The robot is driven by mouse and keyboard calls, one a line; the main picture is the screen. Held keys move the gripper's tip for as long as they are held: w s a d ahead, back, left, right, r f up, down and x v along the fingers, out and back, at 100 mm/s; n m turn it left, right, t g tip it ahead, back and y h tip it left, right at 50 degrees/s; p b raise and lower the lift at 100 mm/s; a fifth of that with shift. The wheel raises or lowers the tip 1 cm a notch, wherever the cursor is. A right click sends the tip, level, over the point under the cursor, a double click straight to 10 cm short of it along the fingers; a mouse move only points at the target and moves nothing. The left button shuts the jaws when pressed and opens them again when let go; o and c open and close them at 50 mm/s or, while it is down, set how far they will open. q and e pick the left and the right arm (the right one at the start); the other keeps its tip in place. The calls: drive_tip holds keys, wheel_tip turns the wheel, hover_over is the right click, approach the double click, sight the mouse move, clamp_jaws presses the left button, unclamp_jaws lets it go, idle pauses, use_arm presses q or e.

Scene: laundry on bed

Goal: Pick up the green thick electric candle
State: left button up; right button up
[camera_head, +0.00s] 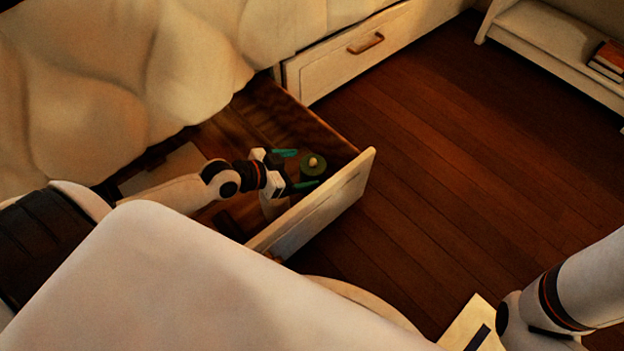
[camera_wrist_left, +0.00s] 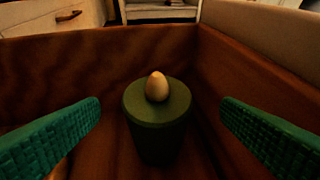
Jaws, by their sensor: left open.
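The green thick electric candle (camera_head: 313,167) stands upright inside the open drawer (camera_head: 318,208), near its front corner. In the left wrist view, the candle (camera_wrist_left: 158,118) is a wide dark green cylinder with a pale egg-shaped flame on top. My left gripper (camera_head: 298,169) is inside the drawer with its green fingers open. In the left wrist view, the fingers of my left gripper (camera_wrist_left: 160,125) are on both sides of the candle, with gaps on each side. The candle is ahead between them and is not held. My right gripper is not clearly visible; only part of the right arm shows at the lower right.
The drawer's side wall (camera_wrist_left: 75,70) and front panel (camera_wrist_left: 265,65) rise close around the candle. A bed with a pale cover (camera_head: 120,80) is above the drawer. A closed drawer (camera_head: 350,50) is beyond. Books (camera_head: 608,60) lie on a shelf at the upper right. Wood floor is clear.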

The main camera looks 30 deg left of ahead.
sight(307, 167)
use_arm(q)
drive_tip(key=shift+w+d+f, duration=0.1)
drive_tip(key=shift+w+f, duration=0.1)
drive_tip(key=shift+f, duration=0.1)
drive_tip(key=b+x, duration=0.4)
drive_tip(key=shift+a+f, duration=0.2)
drive_tip(key=shift+w+d+b, duration=0.2)
drive_tip(key=shift+w+b, duration=0.15)
drive_tip(key=shift+b, duration=0.05)
drive_tip(key=c, duration=1.1)
drive_tip(key=shift+c, duration=0.4)
drive_tip(key=shift+r, duration=0.1)
